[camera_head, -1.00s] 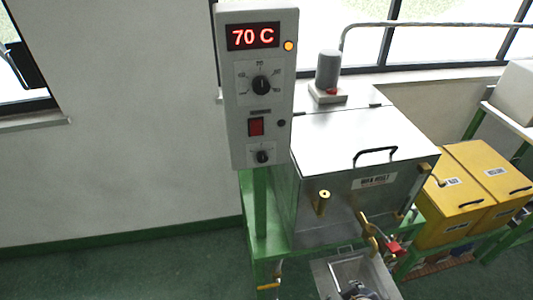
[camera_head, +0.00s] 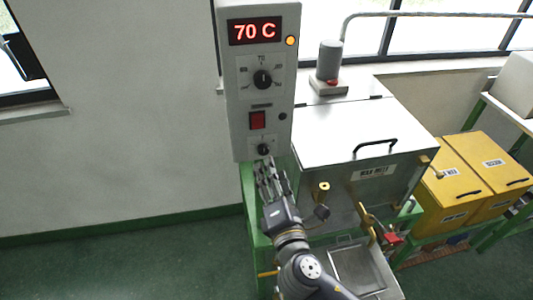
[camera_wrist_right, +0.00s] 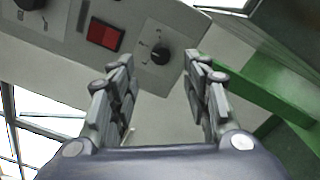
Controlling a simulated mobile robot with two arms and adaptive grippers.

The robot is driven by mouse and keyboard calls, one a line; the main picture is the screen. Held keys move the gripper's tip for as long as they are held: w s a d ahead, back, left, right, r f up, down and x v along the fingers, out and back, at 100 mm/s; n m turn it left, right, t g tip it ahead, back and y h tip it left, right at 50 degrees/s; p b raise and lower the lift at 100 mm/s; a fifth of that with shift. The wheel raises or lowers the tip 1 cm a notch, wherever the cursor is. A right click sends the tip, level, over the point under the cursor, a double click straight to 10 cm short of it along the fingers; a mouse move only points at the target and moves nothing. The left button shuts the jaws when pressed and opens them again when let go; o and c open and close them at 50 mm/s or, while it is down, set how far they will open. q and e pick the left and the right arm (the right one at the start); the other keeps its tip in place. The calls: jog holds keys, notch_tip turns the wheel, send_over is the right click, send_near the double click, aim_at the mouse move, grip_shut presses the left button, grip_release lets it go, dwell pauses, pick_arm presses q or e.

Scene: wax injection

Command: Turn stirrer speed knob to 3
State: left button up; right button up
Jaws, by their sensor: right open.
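The grey control box (camera_head: 240,110) stands upright with a red display reading 70 C (camera_head: 254,31). The small black knob (camera_head: 263,149) at its bottom edge is the lowest control, and it shows in the right wrist view (camera_wrist_right: 160,54) with a small dial around it. My right gripper (camera_head: 266,164) is just below this knob in the head view. In the right wrist view the gripper (camera_wrist_right: 158,75) is open and empty, with the knob beyond and between its fingertips, apart from them. The knob's exact setting is too small to read. My left gripper is not in view.
A larger black knob (camera_head: 262,79) and a red switch (camera_head: 257,120) sit above on the box. A metal wax tank (camera_head: 350,130) with a brass fitting (camera_head: 322,187) stands to the right. Yellow boxes (camera_head: 450,192) are farther right. The floor at left is clear.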

aim_at(265, 152)
jog(key=w, duration=0.3)
jog(key=w+a+p, duration=0.1)
jog(key=w, duration=0.2)
jog(key=shift+w+a, duration=0.15)
jog(key=shift+w, duration=0.2)
grip_shut()
